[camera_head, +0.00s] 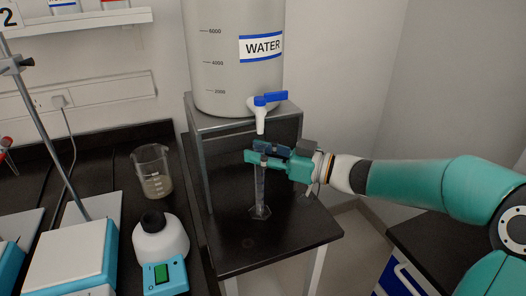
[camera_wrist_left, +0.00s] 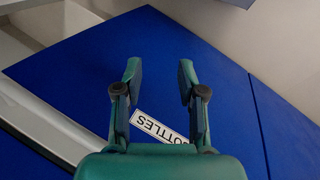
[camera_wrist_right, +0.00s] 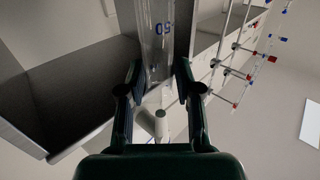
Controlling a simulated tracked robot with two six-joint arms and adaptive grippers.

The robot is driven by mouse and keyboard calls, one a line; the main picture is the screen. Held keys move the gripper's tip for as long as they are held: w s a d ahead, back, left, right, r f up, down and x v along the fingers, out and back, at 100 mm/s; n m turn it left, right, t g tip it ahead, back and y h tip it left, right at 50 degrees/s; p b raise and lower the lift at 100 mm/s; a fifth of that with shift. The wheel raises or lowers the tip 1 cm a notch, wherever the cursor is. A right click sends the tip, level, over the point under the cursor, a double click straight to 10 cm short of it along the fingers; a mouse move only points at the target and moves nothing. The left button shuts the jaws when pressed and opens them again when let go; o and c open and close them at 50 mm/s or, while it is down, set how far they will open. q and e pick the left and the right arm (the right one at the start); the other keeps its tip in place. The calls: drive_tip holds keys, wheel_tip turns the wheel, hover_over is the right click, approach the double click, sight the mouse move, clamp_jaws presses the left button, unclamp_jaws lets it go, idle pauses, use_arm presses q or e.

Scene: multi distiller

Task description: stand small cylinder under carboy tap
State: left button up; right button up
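The small clear cylinder (camera_head: 260,190) is upright on or just above the black stand top, in front of the metal stand's opening. The carboy (camera_head: 235,60), labelled WATER, sits above, with its blue-handled white tap (camera_head: 261,112) just over the cylinder's top. My right gripper (camera_head: 266,155) is at the cylinder's upper part, its fingers on either side. In the right wrist view, the cylinder (camera_wrist_right: 158,40) fills the gap between my fingers (camera_wrist_right: 158,75); the tap is below it in that picture. My left gripper (camera_wrist_left: 158,80) is open and empty before a blue front labelled BOTTLES.
The metal carboy stand (camera_head: 197,150) rises behind the cylinder. The black stand top (camera_head: 290,228) is clear around the cylinder's foot.

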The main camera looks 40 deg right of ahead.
drive_tip(key=shift+o, duration=0.7)
drive_tip(key=shift+w, duration=0.1)
drive_tip(key=shift+r, duration=0.2)
drive_tip(key=v, duration=1.2)
drive_tip(key=shift+f, duration=0.1)
